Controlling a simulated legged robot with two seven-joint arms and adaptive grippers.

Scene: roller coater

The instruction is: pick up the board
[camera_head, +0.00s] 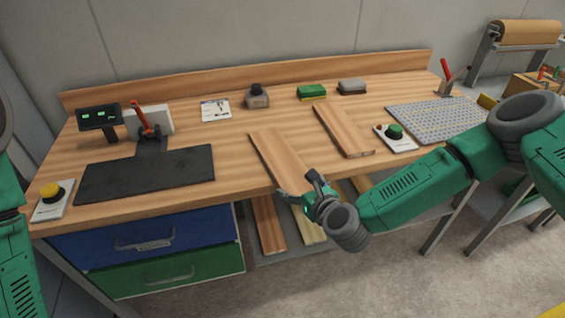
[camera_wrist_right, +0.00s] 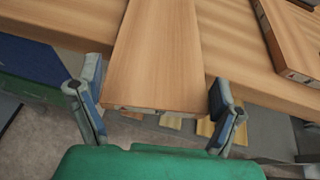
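A light wooden board (camera_head: 279,155) lies on the workbench, its near end sticking out past the front edge. In the right wrist view this board (camera_wrist_right: 154,55) runs away from me, its near end between my fingers. My right gripper (camera_head: 299,186) is open at that end, one finger on each side; in the wrist view (camera_wrist_right: 155,80) there are gaps between both fingers and the board. A second board (camera_head: 343,131) lies to the right on the bench; its end (camera_wrist_right: 293,45) shows at the right of the wrist view. My left gripper is out of view.
The workbench (camera_head: 222,150) also holds a black mat (camera_head: 147,173), a yellow button box (camera_head: 52,198), a green button box (camera_head: 396,137) and a grey studded plate (camera_head: 437,119). Blue (camera_head: 150,238) and green drawers (camera_head: 170,272) sit below left. More planks (camera_head: 268,225) lie under the bench.

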